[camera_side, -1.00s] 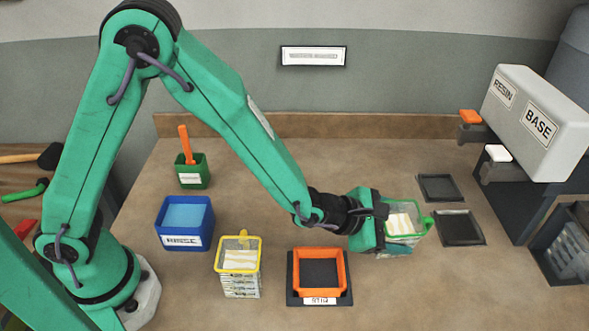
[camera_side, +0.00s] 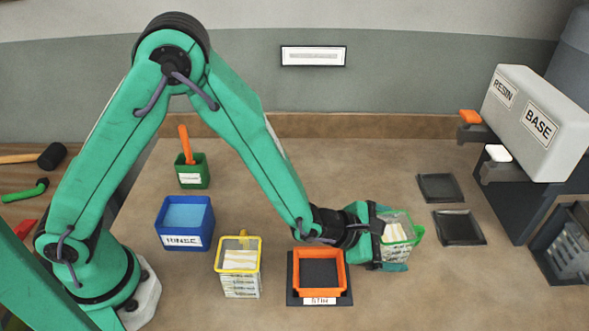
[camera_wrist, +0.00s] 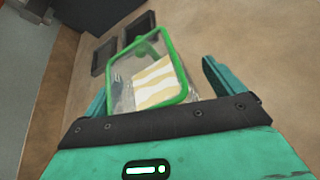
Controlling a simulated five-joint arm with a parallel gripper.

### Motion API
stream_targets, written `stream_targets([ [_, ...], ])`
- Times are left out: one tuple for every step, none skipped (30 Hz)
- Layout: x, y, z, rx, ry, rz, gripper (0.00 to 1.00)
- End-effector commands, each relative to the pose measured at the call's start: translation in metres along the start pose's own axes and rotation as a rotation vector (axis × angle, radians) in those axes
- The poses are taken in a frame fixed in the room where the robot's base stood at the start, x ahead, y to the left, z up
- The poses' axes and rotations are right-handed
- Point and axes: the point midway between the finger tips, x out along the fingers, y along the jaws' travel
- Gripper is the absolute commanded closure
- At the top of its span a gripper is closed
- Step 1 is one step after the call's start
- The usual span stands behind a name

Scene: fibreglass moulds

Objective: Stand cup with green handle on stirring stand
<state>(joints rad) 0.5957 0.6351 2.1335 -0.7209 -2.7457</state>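The clear cup with the green rim and green handle (camera_side: 397,229) is between the fingers of my gripper (camera_side: 385,240), right of the stirring stand. In the wrist view the cup (camera_wrist: 158,80) shows pale, striped contents, with one teal finger on each side of it. My gripper (camera_wrist: 156,90) appears shut on the cup, which looks tilted. Whether its base touches the bench is hidden. The stirring stand (camera_side: 293,298) is a dark base with a raised orange frame and a white label in front. No cup stands in it.
A yellow-rimmed cup (camera_side: 239,268) stands left of the stand. Behind are a blue rinse tub (camera_side: 185,241) and a green holder (camera_side: 193,178) with an orange tool. Two dark pads (camera_side: 460,228) lie right, near the resin and base dispenser (camera_side: 535,115). The middle back bench is clear.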

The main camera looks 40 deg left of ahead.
Motion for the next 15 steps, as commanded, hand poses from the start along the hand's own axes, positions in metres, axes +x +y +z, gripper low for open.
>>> stream_targets([
  [0.0000,-0.0001,0.0005,0.001,-0.001,0.000,0.07],
  [0.0000,-0.0001,0.0006,0.001,-0.001,0.000,0.07],
  [0.0000,-0.0001,0.0006,0.001,-0.002,0.000,0.07],
  [0.0000,-0.0001,0.0007,0.001,-0.002,0.000,0.07],
  [0.0000,-0.0001,0.0007,0.001,-0.002,0.000,0.07],
  [0.0000,-0.0001,0.0007,0.001,-0.002,0.000,0.07],
  [0.0001,-0.0002,0.0006,0.001,-0.002,0.000,0.07],
  [0.0002,-0.0003,0.0004,0.001,-0.002,0.000,0.07],
  [0.0005,-0.0005,-0.0001,0.001,-0.002,0.000,0.07],
  [0.0007,-0.0007,-0.0006,0.001,-0.002,0.000,0.07],
  [0.0011,-0.0010,-0.0013,0.001,-0.001,0.000,0.07],
  [0.0017,-0.0015,-0.0025,0.001,-0.001,0.000,0.07],
  [0.0017,-0.0018,-0.0031,0.001,-0.001,0.000,0.07],
  [-0.0006,-0.0014,-0.0022,0.001,-0.002,0.000,0.07],
  [-0.0034,-0.0013,-0.0019,0.001,-0.003,0.000,0.07],
])
